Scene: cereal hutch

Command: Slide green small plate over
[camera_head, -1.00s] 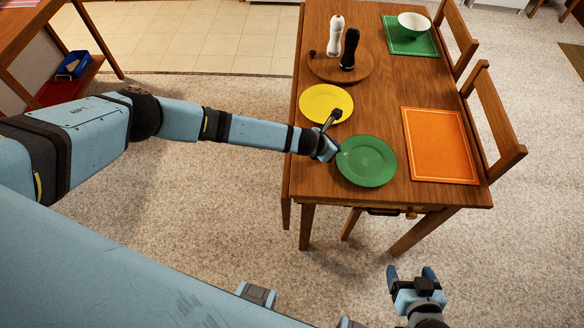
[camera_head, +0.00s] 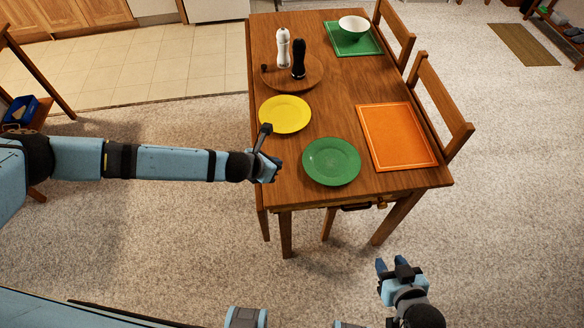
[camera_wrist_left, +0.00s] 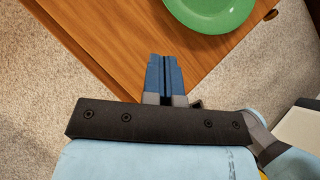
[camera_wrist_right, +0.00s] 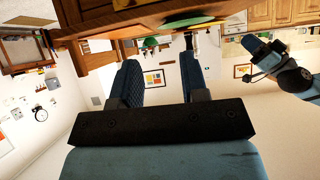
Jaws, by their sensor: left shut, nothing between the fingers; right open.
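The green small plate (camera_head: 331,161) lies flat on the wooden table near its front edge, between the yellow plate and the orange placemat. It also shows at the top of the left wrist view (camera_wrist_left: 210,8). My left gripper (camera_head: 275,166) is at the table's left edge, to the left of the green plate and apart from it. Its fingers (camera_wrist_left: 165,75) are shut with nothing between them. My right gripper (camera_head: 390,269) is open and empty, in front of the table and clear of it. In the right wrist view, its two fingers (camera_wrist_right: 158,80) stand apart.
A yellow plate (camera_head: 285,114) lies behind my left gripper. An orange placemat (camera_head: 397,136) lies right of the green plate. A round wooden tray (camera_head: 310,82) holds white and black mills. A white bowl (camera_head: 353,26) sits on a green placemat (camera_head: 368,45). Chairs (camera_head: 440,105) line the right side.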

